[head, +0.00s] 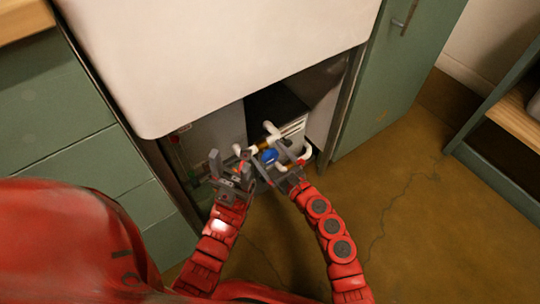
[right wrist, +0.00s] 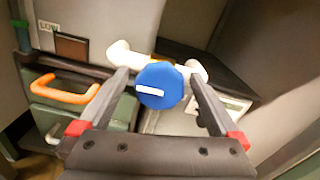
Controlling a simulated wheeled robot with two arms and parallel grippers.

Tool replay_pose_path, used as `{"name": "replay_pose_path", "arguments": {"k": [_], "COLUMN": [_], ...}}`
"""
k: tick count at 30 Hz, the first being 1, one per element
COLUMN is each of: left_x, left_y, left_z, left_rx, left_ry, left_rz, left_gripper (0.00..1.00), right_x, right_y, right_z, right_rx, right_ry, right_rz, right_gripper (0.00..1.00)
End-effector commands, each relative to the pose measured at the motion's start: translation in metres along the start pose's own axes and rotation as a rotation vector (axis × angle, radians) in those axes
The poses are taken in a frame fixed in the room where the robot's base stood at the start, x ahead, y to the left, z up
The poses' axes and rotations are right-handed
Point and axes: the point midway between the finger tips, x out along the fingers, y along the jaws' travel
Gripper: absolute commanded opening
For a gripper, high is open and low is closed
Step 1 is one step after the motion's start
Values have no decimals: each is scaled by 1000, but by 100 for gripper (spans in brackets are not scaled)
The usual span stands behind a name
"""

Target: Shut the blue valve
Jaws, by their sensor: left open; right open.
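The blue valve (head: 270,156) is a round knob on white piping inside the open cabinet under the white counter front. In the right wrist view the blue valve (right wrist: 158,97) faces me, and its white bar lies nearly level with a slight tilt. My right gripper (right wrist: 159,74) is open, with one finger to each side of the knob; I cannot tell whether they touch it. In the head view my right gripper (head: 272,163) covers part of the piping. My left gripper (head: 230,163) is open and empty, just left of the valve at the cabinet opening.
A green box with an orange handle (right wrist: 62,91) stands left of the valve in the right wrist view. The open green cabinet door (head: 395,85) stands to the right. The floor (head: 400,210) there is clear.

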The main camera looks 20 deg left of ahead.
Motion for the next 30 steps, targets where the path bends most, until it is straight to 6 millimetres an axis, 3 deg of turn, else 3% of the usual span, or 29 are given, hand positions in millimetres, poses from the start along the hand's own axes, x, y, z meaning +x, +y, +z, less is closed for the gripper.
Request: {"name": "replay_pose_path", "arguments": {"k": [4,18,30], "left_x": [0,-1,-10], "left_y": [0,0,4], "left_z": [0,0,3], "left_rx": [0,0,-1], "left_ry": [-2,-3,-53], "left_rz": [0,0,21], "left_gripper": [50,50,50], "right_x": [0,-1,0], "right_y": [0,0,1], "right_z": [0,0,1], "right_rx": [0,0,83], "right_ry": [0,0,0], "right_rz": [0,0,3], "right_gripper": [96,14,13]}}
